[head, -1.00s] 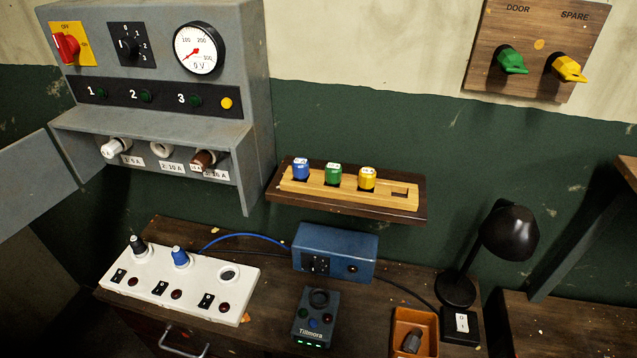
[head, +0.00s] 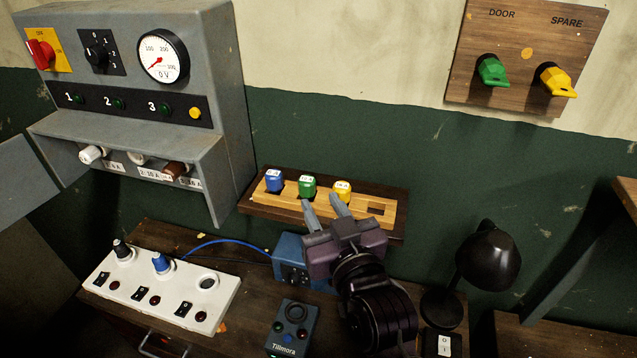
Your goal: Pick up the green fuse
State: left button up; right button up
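The green fuse (head: 307,185) stands upright in the wooden rack (head: 385,225) on the wall shelf, between a blue fuse (head: 274,180) and a yellow fuse (head: 342,189). My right gripper (head: 322,207) reaches up from the lower right, its two fingers apart and nothing between them. Its fingertips are just below and to the right of the green fuse, in front of the rack. From this angle I cannot tell whether a finger touches it. My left gripper is not in view.
A blue box (head: 290,262) is partly hidden behind my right arm. A white switch panel (head: 160,285), a dark Tillmora device (head: 292,328) and a black lamp (head: 488,255) stand on the bench. The grey cabinet (head: 215,100) rises left of the rack.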

aim_at(310, 185)
jog(key=p+x, duration=0.1)
jog(key=x, duration=0.2)
jog(key=p+x, duration=0.2)
jog(key=x, duration=0.1)
jog(key=shift+w+a+r+p, duration=0.25)
jog(key=shift+p, duration=0.05)
jog(key=shift+w, duration=0.35)
jog(key=shift+w+a+f, duration=0.1)
jog(key=shift+a+f, duration=0.05)
jog(key=shift+f, duration=0.05)
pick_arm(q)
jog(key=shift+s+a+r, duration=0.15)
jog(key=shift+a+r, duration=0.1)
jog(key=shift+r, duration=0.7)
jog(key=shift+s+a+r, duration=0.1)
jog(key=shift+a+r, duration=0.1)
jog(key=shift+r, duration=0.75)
pick_arm(e)
jog(key=c, duration=0.6)
jog(key=shift+o, duration=0.2)
jog(key=shift+r, duration=0.1)
